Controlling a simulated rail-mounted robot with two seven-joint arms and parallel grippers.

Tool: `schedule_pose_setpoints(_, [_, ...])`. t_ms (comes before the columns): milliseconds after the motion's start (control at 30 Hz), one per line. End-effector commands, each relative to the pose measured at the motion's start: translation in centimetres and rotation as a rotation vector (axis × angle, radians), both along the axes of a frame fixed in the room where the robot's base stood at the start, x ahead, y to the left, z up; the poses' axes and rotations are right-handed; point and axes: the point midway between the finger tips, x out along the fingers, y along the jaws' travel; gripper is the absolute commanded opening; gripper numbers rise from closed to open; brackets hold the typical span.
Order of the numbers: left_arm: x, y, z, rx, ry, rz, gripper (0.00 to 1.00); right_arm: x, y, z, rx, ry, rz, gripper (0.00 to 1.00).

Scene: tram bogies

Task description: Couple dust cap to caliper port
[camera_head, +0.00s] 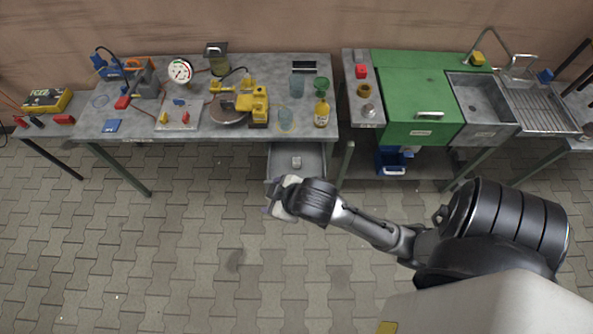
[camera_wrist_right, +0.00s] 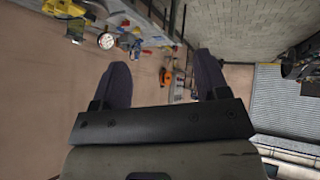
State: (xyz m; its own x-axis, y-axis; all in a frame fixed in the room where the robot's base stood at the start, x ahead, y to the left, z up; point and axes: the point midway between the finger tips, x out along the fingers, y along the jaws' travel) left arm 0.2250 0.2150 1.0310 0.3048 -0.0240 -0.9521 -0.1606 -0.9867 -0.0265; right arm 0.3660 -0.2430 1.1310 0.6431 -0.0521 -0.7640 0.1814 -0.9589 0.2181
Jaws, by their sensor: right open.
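A yellow caliper (camera_head: 255,102) stands by a round brown disc (camera_head: 228,110) on the grey workbench. Its port is too small to make out. I cannot tell for sure which thing is the dust cap; a small pale grey piece (camera_head: 297,162) lies in the open drawer, and small red and blue parts lie on a pale plate (camera_head: 175,123). My right gripper (camera_head: 272,207) is in front of the drawer, below bench height. In the right wrist view its two dark fingers (camera_wrist_right: 161,64) are apart with nothing between them. My left gripper is not in view.
The drawer (camera_head: 315,162) sticks out from the grey bench (camera_head: 140,135). A gauge (camera_head: 180,72), a lidded container (camera_head: 216,57) and a yellow-labelled bottle (camera_head: 322,112) stand on the bench. To the right are a green cabinet (camera_head: 420,90) and a sink (camera_head: 485,100). The paved floor in front is clear.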

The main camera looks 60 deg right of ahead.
Motion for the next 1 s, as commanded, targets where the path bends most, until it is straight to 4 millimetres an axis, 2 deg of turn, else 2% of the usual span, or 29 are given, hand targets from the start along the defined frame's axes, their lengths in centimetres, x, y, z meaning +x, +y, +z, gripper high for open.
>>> schedule_pose_setpoints(33, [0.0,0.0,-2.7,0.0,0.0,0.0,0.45,1.1,-0.3,-1.6,-0.019,-0.032,0.008,0.68])
schedule_pose_setpoints(567, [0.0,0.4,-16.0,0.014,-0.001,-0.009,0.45,10.7,-4.4,-6.8,-0.238,-0.214,0.044,0.68])
schedule_pose_setpoints(767, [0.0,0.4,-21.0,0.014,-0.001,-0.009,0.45,14.1,-6.8,-9.3,-0.317,-0.226,0.041,0.68])
schedule_pose_setpoints(1000, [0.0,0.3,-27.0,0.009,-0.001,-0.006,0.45,18.0,-10.9,-12.8,-0.398,-0.189,0.017,0.68])
